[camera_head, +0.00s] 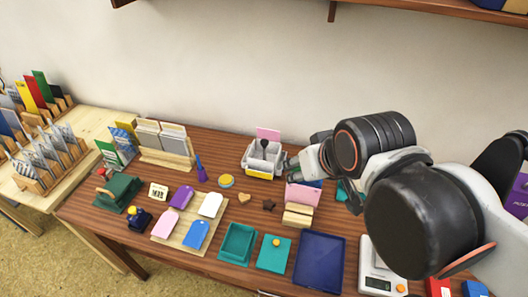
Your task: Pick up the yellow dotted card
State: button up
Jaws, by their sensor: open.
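Two yellow cards show, and dots are too small to make out on either. One yellow card (26,97) stands upright in a wooden rack on the light side table, beside a red card. Another yellow card (126,131) stands in a holder at the back left of the brown table, partly covered by other cards. I cannot tell which one is dotted. My gripper (296,162) is open over the back middle of the brown table, beside a white box and far to the right of both cards. My arm partly hides its fingers.
A white box (247,160) with a pink card is left of my gripper. A wooden tray (162,239) holds coloured tags. A shelf (430,8) hangs above.

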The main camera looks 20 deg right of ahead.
aim_at(129, 128)
jog(key=z, duration=0.3)
jog(key=j+z, duration=0.85)
jog(key=k+j+z, duration=0.15)
jog(key=z, duration=0.3)
jog(key=k+j+z, duration=0.1)
jog(key=k+j, duration=0.25)
jog(key=j, duration=0.3)
jog(key=k+j+z, duration=0.1)
jog(key=k+j, duration=0.25)
jog(key=j, duration=0.3)
jog(key=k+j, duration=0.4)
jog(key=j, duration=0.2)
jog(key=k+j+z, duration=0.15)
jog(key=k+j, duration=0.2)
jog(key=j, duration=0.25)
jog(key=k+j+z, duration=0.1)
jog(key=k+j, duration=0.3)
jog(key=j, duration=0.15)
jog(key=i+l, duration=0.1)
jog(key=i+z, duration=0.05)
jog(key=i, duration=0.05)
